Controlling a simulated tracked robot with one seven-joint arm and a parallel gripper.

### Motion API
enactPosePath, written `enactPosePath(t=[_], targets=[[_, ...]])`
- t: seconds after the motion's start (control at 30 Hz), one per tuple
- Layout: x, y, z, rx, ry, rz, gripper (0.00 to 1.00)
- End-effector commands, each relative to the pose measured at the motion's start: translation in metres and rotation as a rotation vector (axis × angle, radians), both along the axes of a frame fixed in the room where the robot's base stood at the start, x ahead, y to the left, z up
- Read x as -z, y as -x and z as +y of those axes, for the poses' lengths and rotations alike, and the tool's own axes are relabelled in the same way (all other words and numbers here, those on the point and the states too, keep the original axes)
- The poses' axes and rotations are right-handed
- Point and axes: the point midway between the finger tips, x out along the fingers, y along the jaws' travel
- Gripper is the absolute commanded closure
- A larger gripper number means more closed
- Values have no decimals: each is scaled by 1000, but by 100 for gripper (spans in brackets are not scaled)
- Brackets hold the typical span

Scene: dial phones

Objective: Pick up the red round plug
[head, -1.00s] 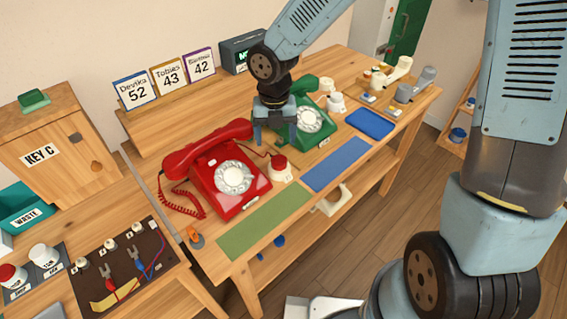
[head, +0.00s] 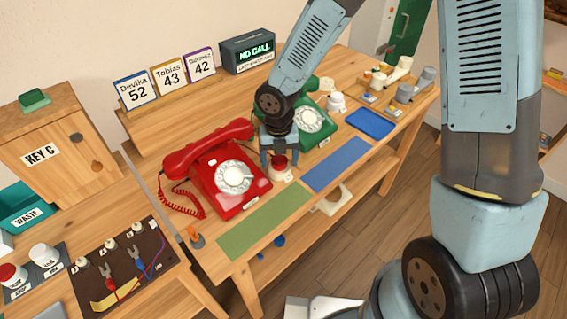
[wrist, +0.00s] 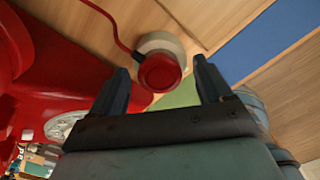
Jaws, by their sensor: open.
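The red round plug (head: 280,162) sits on a pale round base at the right side of the red telephone (head: 218,168). A red cord runs to it. In the wrist view the plug's red top (wrist: 160,72) shows between and just beyond my fingertips. My gripper (head: 279,158) is open, pointing down, with its fingers on either side of the plug in the head view. In the wrist view its two fingers (wrist: 162,82) are spread and hold nothing. I cannot tell whether either finger touches the plug.
A green telephone (head: 312,118) stands close behind my gripper. A green mat (head: 262,222) and a blue mat (head: 336,164) lie along the bench's front. Side bench with forked leads (head: 122,268) is at left.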

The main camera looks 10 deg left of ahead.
Motion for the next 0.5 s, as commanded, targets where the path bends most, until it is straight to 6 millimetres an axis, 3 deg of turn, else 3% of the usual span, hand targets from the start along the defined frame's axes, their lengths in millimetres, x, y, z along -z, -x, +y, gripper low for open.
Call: enactPosePath(t=[0.13,0.5], targets=[[0,0,0,0,0,0,23],[0,0,0,0,0,0,59]])
